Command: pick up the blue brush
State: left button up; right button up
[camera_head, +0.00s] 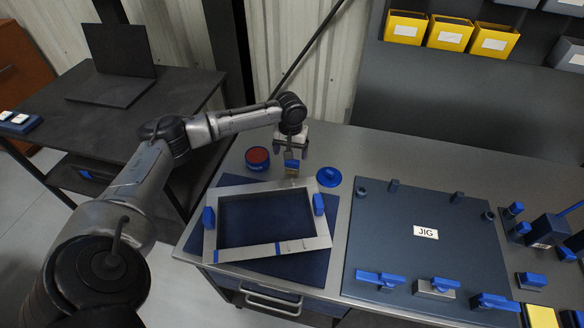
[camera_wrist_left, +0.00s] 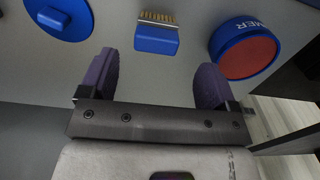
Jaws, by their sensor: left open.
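The blue brush (camera_head: 291,165) lies on the grey workbench, behind the metal frame. It has a blue body and tan bristles. In the left wrist view the brush (camera_wrist_left: 157,40) is beyond the gap between the fingers, with its bristles pointing away from the gripper. My left gripper (camera_head: 291,148) points down at the brush and partly overlaps it in the head view. In the left wrist view the gripper (camera_wrist_left: 158,72) is open, with purple finger pads apart and nothing between them. My right gripper is in neither view.
A blue tin with a red top (camera_head: 257,158) stands left of the brush, and a round blue lid (camera_head: 328,177) lies right. The metal frame (camera_head: 212,240) rests on a dark blue mat in front. A jig board (camera_head: 400,235) with blue clamps fills the right side.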

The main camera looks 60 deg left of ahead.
aim_at(292, 161)
pick_arm(q)
jog(key=shift+w+d+f+b, duration=0.15)
jog(key=shift+f+b, duration=0.8)
jog(key=shift+f, duration=1.8)
jog(key=c, duration=1)
notch_tip(292, 161, up, 4)
jog(key=shift+r+p, duration=0.2)
jog(key=shift+p, duration=0.65)
jog(key=w+d+r+p, duration=0.3)
jog(key=d+r, duration=0.3)
jog(key=d, duration=0.5)
jog(key=shift+w+r, duration=0.2)
jog(key=shift+r, duration=0.2)
